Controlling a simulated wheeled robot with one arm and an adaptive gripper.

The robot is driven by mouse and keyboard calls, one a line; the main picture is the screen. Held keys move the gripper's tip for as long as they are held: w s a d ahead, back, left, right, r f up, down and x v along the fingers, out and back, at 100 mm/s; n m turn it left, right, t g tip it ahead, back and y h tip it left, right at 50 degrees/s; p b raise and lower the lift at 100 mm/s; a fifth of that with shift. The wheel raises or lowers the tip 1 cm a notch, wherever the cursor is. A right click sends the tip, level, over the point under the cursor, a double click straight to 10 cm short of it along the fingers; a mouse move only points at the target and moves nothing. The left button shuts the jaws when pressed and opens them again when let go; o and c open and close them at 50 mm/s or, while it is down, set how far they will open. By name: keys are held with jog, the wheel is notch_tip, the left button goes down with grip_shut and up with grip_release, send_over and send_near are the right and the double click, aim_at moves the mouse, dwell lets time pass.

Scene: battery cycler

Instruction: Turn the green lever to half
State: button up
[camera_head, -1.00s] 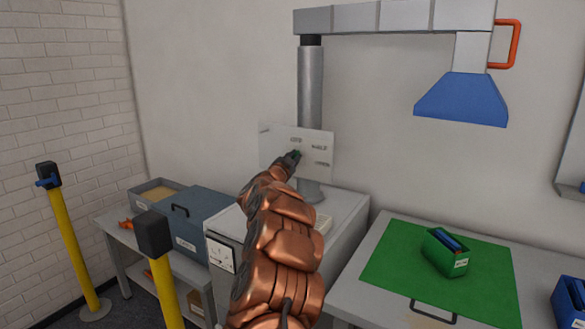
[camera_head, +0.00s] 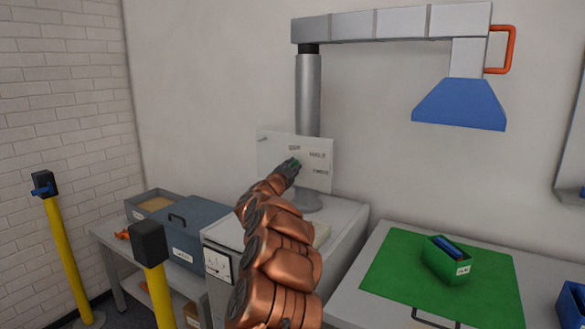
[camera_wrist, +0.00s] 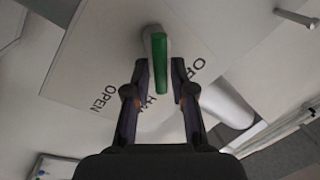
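The green lever (camera_wrist: 160,62) is on a pale panel (camera_head: 318,178) with printed labels, fixed at the grey column. In the wrist view, the lever stands between the two fingers of my gripper (camera_wrist: 160,72), with a narrow gap on each side. My gripper is open around the lever. The word HALF (camera_wrist: 156,106) shows below the lever, partly between the fingers. An OPEN label (camera_wrist: 104,97) is to the left, and another label at the right is partly covered by a finger. In the head view, my gripper (camera_head: 293,163) hides most of the lever.
A grey cabinet (camera_head: 345,212) stands below the panel. A blue hood (camera_head: 460,104) hangs at upper right. On the right table are a green mat (camera_head: 395,262) and a green box (camera_head: 448,266). Yellow posts (camera_head: 62,245) stand at the left, near a blue-grey case (camera_head: 205,222).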

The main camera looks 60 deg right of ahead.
jog(key=shift+o, duration=0.9)
jog(key=shift+a, duration=0.15)
jog(key=v, duration=1.1)
jog(key=shift+a, duration=0.35)
